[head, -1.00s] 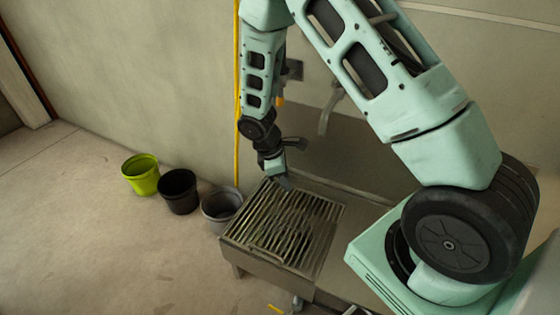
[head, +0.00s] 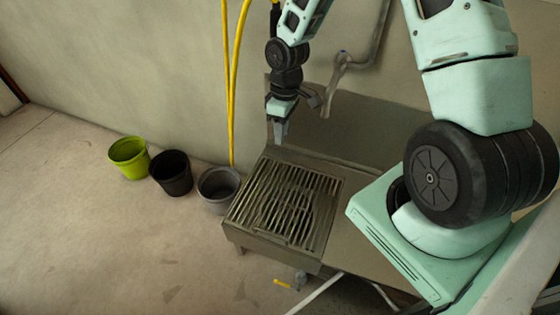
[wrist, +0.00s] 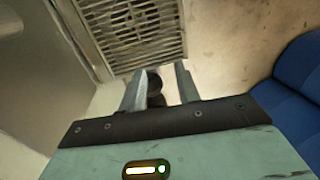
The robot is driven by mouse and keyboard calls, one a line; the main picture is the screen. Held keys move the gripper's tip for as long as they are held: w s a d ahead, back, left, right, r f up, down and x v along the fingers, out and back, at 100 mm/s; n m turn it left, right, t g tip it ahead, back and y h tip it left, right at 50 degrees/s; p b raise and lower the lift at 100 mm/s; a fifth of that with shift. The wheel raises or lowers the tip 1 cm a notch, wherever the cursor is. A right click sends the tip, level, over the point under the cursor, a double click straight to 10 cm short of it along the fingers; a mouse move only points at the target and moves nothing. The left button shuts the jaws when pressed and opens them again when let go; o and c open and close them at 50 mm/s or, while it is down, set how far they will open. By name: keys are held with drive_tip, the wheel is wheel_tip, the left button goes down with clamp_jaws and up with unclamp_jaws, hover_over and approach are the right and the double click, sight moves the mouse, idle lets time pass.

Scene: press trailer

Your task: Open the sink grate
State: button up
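The sink grate (head: 285,203) is a slatted metal grille lying flat over the left part of the metal sink (head: 365,235). In the wrist view the grate (wrist: 130,30) shows at the top, beyond my fingertips. My gripper (head: 280,132) hangs in the air above the grate's back edge, near the wall, and is apart from the grate. In the wrist view the two fingers of my gripper (wrist: 160,75) are spread with no grate bar between them. A dark round shape shows behind the fingers; I cannot tell what it is.
A green bucket (head: 130,158), a black bucket (head: 172,174) and a grey bucket (head: 218,190) stand on the floor left of the sink. A faucet pipe (head: 352,62) and yellow hoses (head: 235,80) are at the wall. Floor is clear in front of the buckets.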

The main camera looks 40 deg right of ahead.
wheel_tip(320, 180, down, 11)
drive_tip(key=a+b, duration=0.1)
drive_tip(key=shift+s+a, duration=0.15)
drive_tip(key=shift+s, duration=0.3)
clamp_jaws()
idle(1.1)
unclamp_jaws()
wheel_tip(320, 180, up, 17)
drive_tip(key=w+d+p, duration=0.1)
drive_tip(key=d+p, duration=0.1)
drive_tip(key=shift+w+r, duration=0.15)
drive_tip(key=shift+w, duration=0.05)
